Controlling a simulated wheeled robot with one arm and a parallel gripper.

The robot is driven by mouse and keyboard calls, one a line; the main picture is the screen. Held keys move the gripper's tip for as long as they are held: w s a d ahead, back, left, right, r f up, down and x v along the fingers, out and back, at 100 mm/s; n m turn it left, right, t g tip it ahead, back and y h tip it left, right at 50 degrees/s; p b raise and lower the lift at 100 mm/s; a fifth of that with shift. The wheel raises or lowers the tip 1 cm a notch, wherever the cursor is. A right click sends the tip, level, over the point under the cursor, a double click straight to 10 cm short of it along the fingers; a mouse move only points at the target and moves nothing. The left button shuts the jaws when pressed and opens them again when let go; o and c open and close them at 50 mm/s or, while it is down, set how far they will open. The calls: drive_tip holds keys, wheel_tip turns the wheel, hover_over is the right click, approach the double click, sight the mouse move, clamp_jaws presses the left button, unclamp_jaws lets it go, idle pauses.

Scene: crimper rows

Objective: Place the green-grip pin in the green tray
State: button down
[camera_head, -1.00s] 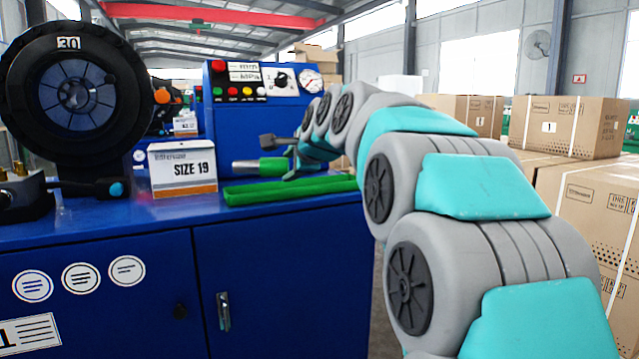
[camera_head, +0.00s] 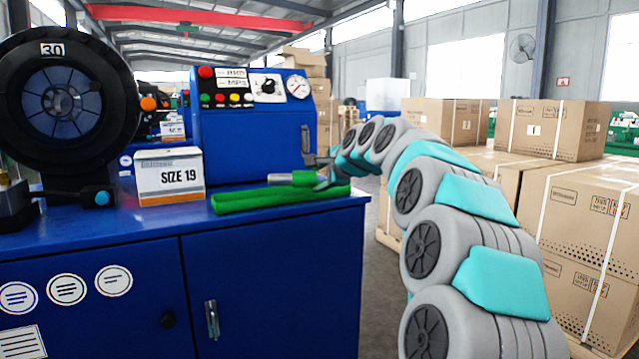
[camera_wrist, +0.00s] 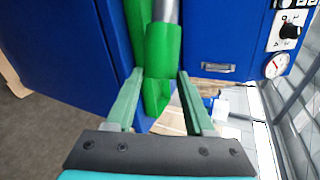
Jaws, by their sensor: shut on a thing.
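The pin has a grey metal shaft (camera_head: 280,178) and a green grip (camera_head: 304,178). My gripper (camera_head: 326,183) is shut on the green grip. In the wrist view the grip (camera_wrist: 163,52) sits between the two fingers of my gripper (camera_wrist: 160,88), with the grey shaft (camera_wrist: 166,9) pointing away. The pin lies roughly level, along the length of the green tray (camera_head: 245,203), just above or in it; I cannot tell whether it touches. The long, narrow tray lies at the cabinet top's front edge. It shows beside the grip in the wrist view (camera_wrist: 135,18).
A black crimper wheel (camera_head: 62,100) is at far left. Cardboard boxes (camera_head: 553,128) stand at right, beyond my arm.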

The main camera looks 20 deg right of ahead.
drive_tip(key=shift+f, duration=0.6)
drive_tip(key=shift+f, duration=0.6)
drive_tip(key=shift+c, duration=1.4)
unclamp_jaws()
drive_tip(key=shift+r, duration=0.1)
